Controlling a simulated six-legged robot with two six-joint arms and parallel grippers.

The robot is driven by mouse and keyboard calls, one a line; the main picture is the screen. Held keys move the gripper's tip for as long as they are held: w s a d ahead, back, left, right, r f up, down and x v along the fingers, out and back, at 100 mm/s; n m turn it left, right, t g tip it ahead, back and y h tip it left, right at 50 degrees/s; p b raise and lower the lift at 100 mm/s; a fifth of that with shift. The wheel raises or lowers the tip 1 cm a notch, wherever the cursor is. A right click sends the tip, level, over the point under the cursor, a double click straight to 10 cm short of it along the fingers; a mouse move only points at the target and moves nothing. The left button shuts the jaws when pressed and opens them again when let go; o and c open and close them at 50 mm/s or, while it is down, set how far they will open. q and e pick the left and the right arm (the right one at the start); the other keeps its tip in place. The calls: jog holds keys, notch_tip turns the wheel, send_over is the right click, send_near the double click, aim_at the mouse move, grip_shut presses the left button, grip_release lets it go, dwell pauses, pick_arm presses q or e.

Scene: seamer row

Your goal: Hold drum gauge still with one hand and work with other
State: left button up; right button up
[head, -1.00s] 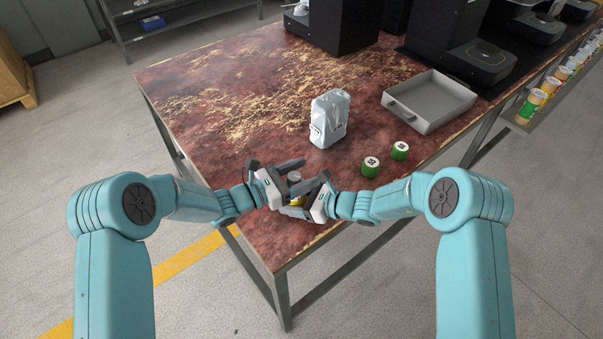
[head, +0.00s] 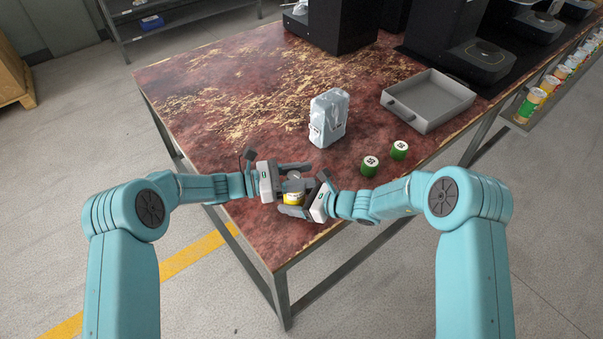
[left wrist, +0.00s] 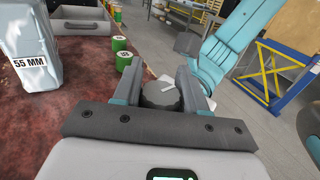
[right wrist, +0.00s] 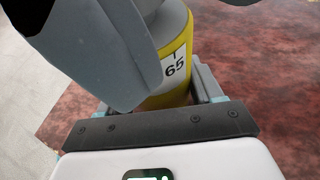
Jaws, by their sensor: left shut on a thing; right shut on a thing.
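The drum gauge (head: 293,198) is a small yellow drum with a grey knob on top, at the near corner of the table. In the right wrist view the drum gauge (right wrist: 176,78) shows a white label reading 65. My right gripper (head: 304,199) is shut on its yellow body. My left gripper (head: 292,180) is shut on the grey knob (left wrist: 160,95), which sits between its fingers in the left wrist view. The gauge's base is hidden by the fingers, so I cannot tell whether it touches the table.
A silver block-shaped pack (head: 328,118), marked 55 MM, stands beyond the grippers. Two green cylinders (head: 370,166) (head: 399,150) stand to the right. A grey tray (head: 425,122) lies behind them, with dark machines (head: 480,62) further back.

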pick_arm(q)
jog(key=shift+s+m+g, duration=0.2)
jog(key=shift+m+g, duration=0.9)
jog(key=shift+g, duration=0.6)
pick_arm(e)
jog(key=shift+f, duration=0.1)
pick_arm(q)
jog(key=o, duration=1)
jog(key=a, duration=1.2)
jog(key=shift+w, duration=0.25)
